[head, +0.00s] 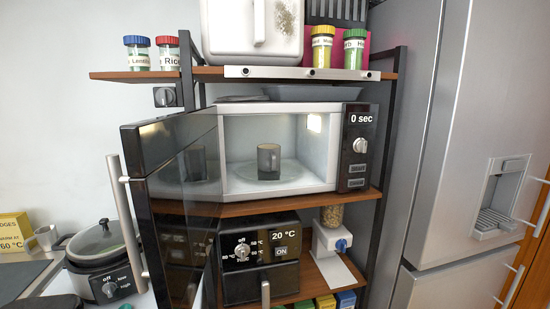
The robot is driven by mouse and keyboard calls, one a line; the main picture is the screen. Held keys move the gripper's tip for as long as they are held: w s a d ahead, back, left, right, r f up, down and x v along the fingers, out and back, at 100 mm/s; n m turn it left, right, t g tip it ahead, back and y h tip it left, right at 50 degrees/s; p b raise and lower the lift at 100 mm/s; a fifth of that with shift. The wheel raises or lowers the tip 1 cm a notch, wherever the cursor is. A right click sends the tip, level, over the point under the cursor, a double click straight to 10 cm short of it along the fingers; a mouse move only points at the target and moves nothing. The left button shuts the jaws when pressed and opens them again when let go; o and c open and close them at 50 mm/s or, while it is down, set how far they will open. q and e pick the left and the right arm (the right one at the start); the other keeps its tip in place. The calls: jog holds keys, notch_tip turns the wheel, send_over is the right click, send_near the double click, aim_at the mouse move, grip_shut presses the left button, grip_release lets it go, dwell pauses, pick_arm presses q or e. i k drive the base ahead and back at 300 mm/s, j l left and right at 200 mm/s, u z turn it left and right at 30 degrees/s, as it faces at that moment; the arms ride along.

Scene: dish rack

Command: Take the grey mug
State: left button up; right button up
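A dark grey mug (268,161) stands upright on the turntable (287,171) inside the open microwave (234,203). Its handle shows against its front. The microwave door (165,178) is swung wide open to the left, and a reflection of the mug shows in its glass. The microwave panel reads 0 sec. Neither of my grippers is in view.
The shelf above the microwave holds spice jars (322,46) and a white container (250,30). An air fryer (258,260) sits on the shelf below. A slow cooker (100,260) stands left of the door, and a fridge (460,130) stands at right.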

aim_at(268, 155)
jog(key=i+l+u, duration=0.25)
jog(key=i+l, duration=0.15)
jog(key=l, duration=0.2)
jog(key=i+l+u, duration=0.1)
jog(key=l, duration=0.2)
jog(key=i, duration=0.05)
